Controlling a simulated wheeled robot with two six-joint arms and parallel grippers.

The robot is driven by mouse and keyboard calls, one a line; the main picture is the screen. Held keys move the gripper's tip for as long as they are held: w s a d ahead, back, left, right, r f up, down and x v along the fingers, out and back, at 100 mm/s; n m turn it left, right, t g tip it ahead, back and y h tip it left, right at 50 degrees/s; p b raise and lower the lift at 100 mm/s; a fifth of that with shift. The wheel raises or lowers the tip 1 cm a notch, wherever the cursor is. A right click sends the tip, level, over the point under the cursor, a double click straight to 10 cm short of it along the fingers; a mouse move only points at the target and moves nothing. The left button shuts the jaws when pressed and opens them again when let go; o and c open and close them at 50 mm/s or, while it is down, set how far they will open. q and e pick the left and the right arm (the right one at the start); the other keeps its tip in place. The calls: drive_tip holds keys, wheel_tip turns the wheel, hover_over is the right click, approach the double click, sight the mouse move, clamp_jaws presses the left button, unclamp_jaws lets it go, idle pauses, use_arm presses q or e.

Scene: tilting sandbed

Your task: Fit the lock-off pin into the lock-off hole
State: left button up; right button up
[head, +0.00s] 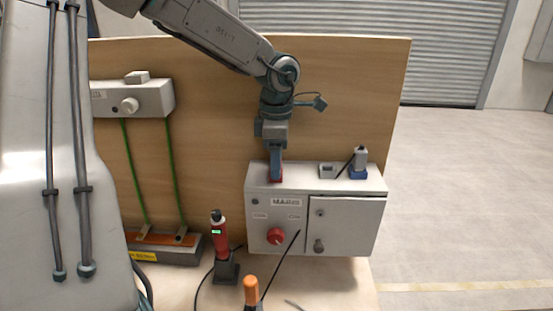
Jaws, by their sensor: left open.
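The grey MAINS box (346,188) stands against the wooden board. A red rotary knob (275,236) is on its front, with a small dark round spot (255,201) above left that may be the lock-off hole; I cannot be sure. My left gripper (276,170) points straight down at the left part of the box top. It is open. My right gripper is not in view.
A blue holder (358,174) with a grey piece and a small grey block (327,171) sit on the box top at right. A red tester (220,240) and an orange handle (251,291) stand in front, with dark cables. A grey unit (150,97) is on the board.

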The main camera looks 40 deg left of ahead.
use_arm(q)
drive_tip(key=shift+r, duration=0.1)
drive_tip(key=shift+r, duration=0.25)
wheel_tip(320, 180, up, 2)
drive_tip(key=shift+w+b, duration=0.1)
drive_tip(key=shift+b, duration=0.4)
wheel_tip(320, 180, up, 8)
drive_tip(key=p, duration=0.7)
